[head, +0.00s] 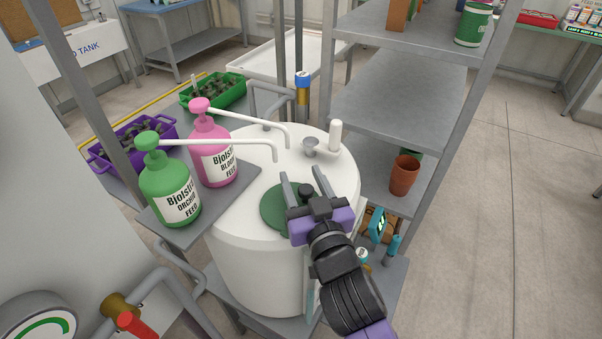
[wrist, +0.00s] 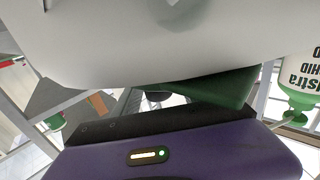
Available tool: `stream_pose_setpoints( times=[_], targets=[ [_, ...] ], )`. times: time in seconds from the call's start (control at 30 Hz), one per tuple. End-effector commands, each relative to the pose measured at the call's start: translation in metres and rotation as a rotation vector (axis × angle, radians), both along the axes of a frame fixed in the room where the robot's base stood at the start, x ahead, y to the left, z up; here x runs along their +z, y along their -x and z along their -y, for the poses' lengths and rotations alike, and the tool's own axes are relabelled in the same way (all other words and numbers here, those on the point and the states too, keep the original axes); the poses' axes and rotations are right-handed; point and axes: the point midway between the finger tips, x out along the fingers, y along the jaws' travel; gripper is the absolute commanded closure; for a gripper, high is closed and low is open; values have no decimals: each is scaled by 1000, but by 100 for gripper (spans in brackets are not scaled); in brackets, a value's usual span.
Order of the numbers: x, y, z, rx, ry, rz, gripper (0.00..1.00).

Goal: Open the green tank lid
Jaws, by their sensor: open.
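The white tank (head: 255,265) stands in the middle of the head view. A dark knob (head: 305,189) shows between my gripper's fingers in the head view. My gripper (head: 302,174) is open above the lid, one finger on each side of the knob; I cannot tell whether they touch it. My gripper covers the right part of the lid. In the wrist view, the green lid (wrist: 212,90) shows edge-on beneath the pale tank surface (wrist: 130,50).
A green bottle (head: 168,185) and a pink bottle (head: 213,150) stand at left, their long spouts reaching over the tank. A small funnel (head: 310,147) and a white post (head: 335,135) stand on the tank top. Grey shelves (head: 395,100) rise close on the right.

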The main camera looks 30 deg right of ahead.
Motion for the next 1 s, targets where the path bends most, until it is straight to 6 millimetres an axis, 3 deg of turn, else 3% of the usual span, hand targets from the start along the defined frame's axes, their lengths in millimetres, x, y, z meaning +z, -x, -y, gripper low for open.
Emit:
stream_pose_setpoints(
  times=[0.37,0.63,1.0],
  targets=[
    [0,-8,1,0,0,-1,50],
    [0,-8,1,1,0,-1,99],
    [0,-7,1,1,0,-1,100]
  ],
)
